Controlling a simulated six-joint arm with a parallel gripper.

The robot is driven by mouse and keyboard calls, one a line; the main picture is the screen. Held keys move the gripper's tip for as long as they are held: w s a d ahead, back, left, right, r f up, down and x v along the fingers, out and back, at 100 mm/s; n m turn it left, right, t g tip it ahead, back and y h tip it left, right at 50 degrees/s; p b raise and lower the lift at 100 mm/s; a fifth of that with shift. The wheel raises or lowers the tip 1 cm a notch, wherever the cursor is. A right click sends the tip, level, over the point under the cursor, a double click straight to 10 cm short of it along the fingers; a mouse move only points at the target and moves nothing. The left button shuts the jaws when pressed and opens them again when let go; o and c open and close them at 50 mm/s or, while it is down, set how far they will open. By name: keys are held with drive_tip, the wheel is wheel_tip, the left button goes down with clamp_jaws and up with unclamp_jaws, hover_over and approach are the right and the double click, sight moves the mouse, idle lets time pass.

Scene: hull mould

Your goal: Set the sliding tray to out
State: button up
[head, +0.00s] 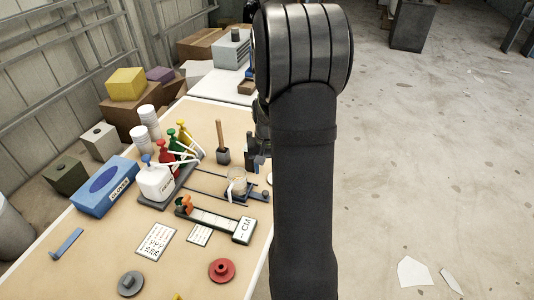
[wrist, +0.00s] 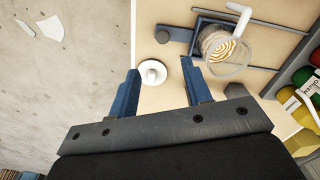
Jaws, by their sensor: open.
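The sliding tray (wrist: 195,32) is a dark, small platform on two thin dark rails, with a clear cup (wrist: 221,46) holding a white and orange swirl on it. In the head view the tray (head: 230,198) lies toward the right of the rails, beside my arm. My gripper (wrist: 160,69) is open and empty, its blue fingers apart over the table near a white round piece, with the knob beyond the fingertips. In the head view my arm mostly hides the gripper.
Squeeze bottles (head: 157,182) stand in a dark rack left of the rails, and a wooden-handled brush (head: 221,144) stands behind. A white disc with a knob (wrist: 152,73) lies close to the fingers.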

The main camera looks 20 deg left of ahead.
wheel_tip(320, 180, up, 6)
drive_tip(key=shift+f, duration=0.15)
idle(0.5)
wheel_tip(320, 180, down, 18)
drive_tip(key=shift+r, duration=0.25)
idle(0.4)
drive_tip(key=shift+r, duration=0.1)
idle(1.5)
wheel_tip(320, 180, up, 17)
drive_tip(key=shift+r, duration=0.15)
idle(0.4)
